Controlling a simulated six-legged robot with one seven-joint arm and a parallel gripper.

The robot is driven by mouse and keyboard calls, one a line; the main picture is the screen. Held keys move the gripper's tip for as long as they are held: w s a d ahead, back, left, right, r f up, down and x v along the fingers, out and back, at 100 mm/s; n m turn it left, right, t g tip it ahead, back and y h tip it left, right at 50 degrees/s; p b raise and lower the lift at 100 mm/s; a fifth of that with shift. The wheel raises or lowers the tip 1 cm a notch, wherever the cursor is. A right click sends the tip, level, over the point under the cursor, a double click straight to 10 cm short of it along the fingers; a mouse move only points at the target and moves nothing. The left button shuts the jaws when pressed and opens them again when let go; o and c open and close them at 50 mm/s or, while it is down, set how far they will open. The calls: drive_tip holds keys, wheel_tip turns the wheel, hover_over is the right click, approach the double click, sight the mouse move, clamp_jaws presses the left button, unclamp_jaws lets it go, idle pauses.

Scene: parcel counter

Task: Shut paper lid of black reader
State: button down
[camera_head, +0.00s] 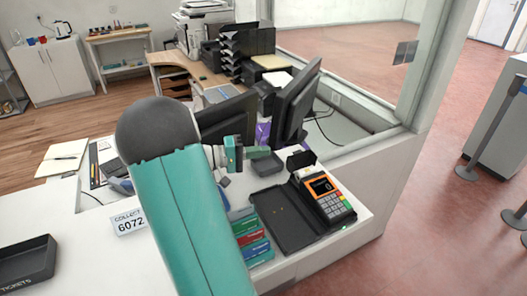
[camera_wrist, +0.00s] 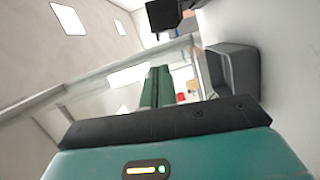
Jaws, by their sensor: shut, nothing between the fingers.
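The black card reader (camera_head: 331,203) with an orange-framed screen stands at the right end of the counter. Its dark paper lid (camera_head: 300,160) stands raised at the reader's back end, with white showing below it. My gripper (camera_head: 238,154) is left of the lid, apart from it, above the counter by a small grey tray. In the wrist view its green fingers (camera_wrist: 155,88) are together with nothing between them. I cannot clearly make out the reader in the wrist view.
The small grey tray (camera_head: 267,165) lies between my gripper and the reader; a grey tray also shows in the wrist view (camera_wrist: 243,80). A flat black tray (camera_head: 279,219) lies left of the reader. Monitors (camera_head: 298,105) stand behind. Coloured boxes (camera_head: 250,239) lie beside my arm.

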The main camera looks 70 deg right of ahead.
sight(300, 161)
drive_tip(key=x, duration=0.7)
drive_tip(key=shift+s+d, duration=0.2)
drive_tip(key=shift+s, duration=0.15)
